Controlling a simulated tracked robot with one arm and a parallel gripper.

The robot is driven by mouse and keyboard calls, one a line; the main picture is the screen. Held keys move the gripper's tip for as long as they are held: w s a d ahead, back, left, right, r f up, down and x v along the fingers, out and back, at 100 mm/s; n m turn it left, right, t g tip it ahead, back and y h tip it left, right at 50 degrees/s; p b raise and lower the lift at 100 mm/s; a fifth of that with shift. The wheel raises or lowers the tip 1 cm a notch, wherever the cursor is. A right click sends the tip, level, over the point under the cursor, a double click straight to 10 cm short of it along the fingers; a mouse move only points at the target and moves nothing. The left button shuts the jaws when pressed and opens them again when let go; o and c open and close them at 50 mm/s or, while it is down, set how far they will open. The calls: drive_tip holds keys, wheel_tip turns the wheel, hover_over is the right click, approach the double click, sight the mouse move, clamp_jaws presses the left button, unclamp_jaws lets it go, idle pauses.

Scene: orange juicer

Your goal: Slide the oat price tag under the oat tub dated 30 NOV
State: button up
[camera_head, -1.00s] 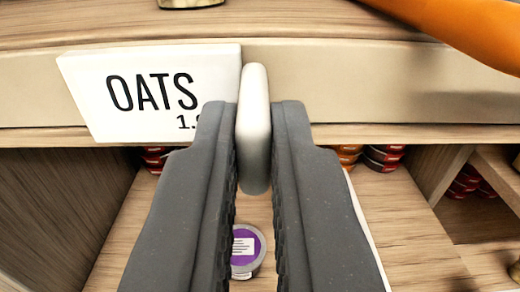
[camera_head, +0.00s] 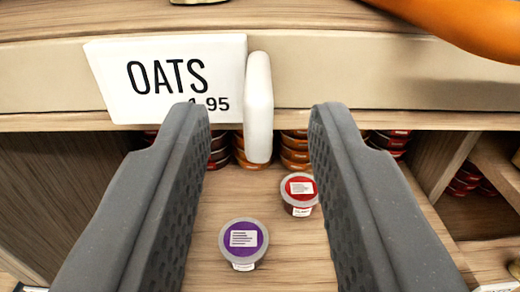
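The oat price tag (camera_head: 165,78) is a white plate reading OATS and a price ending in 95. It sits at the front edge of the shelf, left of centre, slightly tilted. A white rounded upright piece (camera_head: 259,107) stands at its right end; I cannot tell whether it is part of the tag. My gripper (camera_head: 262,112) is open, with one dark finger on each side of the white piece and a clear gap to the right finger. The left finger overlaps the tag's lower right. No oat tub with a readable 30 NOV date shows.
A purple-lidded tub (camera_head: 243,241) and a red-lidded tub (camera_head: 299,190) stand on the lower shelf (camera_head: 215,205). Stacked red and orange tubs are behind them. An orange object (camera_head: 462,25) reaches over the upper shelf (camera_head: 300,22) at top right.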

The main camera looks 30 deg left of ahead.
drive_tip(key=b+v, duration=0.2)
drive_tip(key=v, duration=1)
idle(0.4)
drive_tip(key=shift+s, duration=0.1)
drive_tip(key=s+a+r+m+h, duration=0.1)
drive_tip(key=s+a+r+h, duration=0.25)
drive_tip(key=s+a, duration=0.55)
drive_tip(key=s+f+m+h+b, duration=0.1)
drive_tip(key=s+f+m+h, duration=0.3)
drive_tip(key=s+f+h, duration=0.1)
drive_tip(key=shift+s+d+f+m, duration=0.35)
drive_tip(key=shift+s+f, duration=0.2)
drive_tip(key=shift+f, duration=0.3)
